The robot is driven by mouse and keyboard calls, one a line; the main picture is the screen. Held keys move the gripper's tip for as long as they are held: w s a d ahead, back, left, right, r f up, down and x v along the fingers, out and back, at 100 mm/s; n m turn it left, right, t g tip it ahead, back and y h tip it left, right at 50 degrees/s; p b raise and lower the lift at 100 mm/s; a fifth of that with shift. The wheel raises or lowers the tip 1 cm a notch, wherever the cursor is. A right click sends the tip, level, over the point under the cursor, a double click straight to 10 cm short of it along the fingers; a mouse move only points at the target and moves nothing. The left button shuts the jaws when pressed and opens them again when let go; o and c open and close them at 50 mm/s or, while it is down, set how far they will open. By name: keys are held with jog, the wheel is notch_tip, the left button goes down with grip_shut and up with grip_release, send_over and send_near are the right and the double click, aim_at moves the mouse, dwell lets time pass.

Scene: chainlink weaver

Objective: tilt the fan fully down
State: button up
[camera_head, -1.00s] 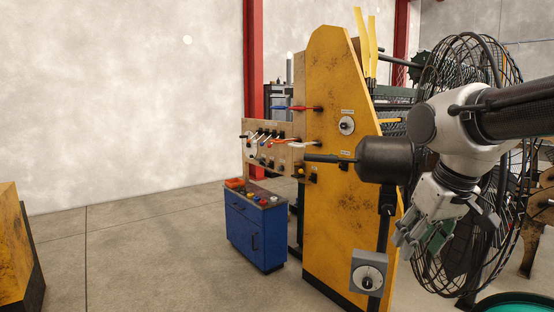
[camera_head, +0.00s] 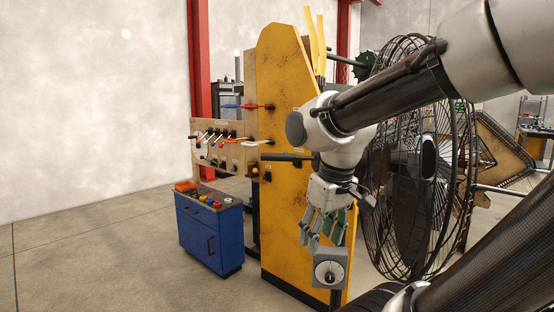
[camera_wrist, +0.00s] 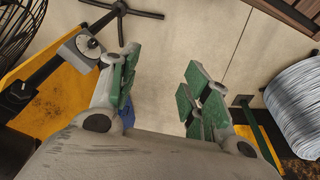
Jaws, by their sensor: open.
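The fan (camera_head: 415,190) is a large round black wire cage, standing roughly upright at the right in the head view. A black rod (camera_head: 283,157) sticks out to the left behind my arm. My arm hides the fan's rear housing. A grey box with a dial (camera_head: 330,272) sits low on the fan's stand, and it also shows in the wrist view (camera_wrist: 86,46). My gripper (camera_head: 322,236) hangs fingers-down just above the dial box in the head view, left of the cage. In the wrist view its fingers (camera_wrist: 158,95) are apart with nothing between them. Part of the cage (camera_wrist: 18,28) shows at upper left there.
A yellow machine panel (camera_head: 285,90) stands behind my gripper, with several levers (camera_head: 218,137) to its left. A blue cabinet (camera_head: 208,235) stands on the floor. A wire spool (camera_wrist: 298,105) is at right in the wrist view. The floor at left is clear.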

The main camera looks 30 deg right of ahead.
aim_at(276, 159)
jog(key=w+d+f+n+g+h, duration=0.2)
jog(key=w+d+h, duration=0.35)
jog(key=w, duration=0.45)
jog(key=w+d+f+n+g+h, duration=0.2)
jog(key=w+d+g+h, duration=0.15)
jog(key=w+h, duration=0.5)
jog(key=w+a+r+m+t+h, duration=0.1)
jog(key=w+a+r+t+h, duration=0.1)
jog(key=w+r+t, duration=0.5)
jog(key=w+a+r+m+t+h, duration=0.1)
jog(key=w+a+r+t+h, duration=0.2)
jog(key=w, duration=0.7)
jog(key=x, duration=0.7)
jog(key=shift+w+d, duration=0.2)
jog(key=shift+d, duration=0.15)
jog(key=shift+r, duration=0.1)
grip_shut()
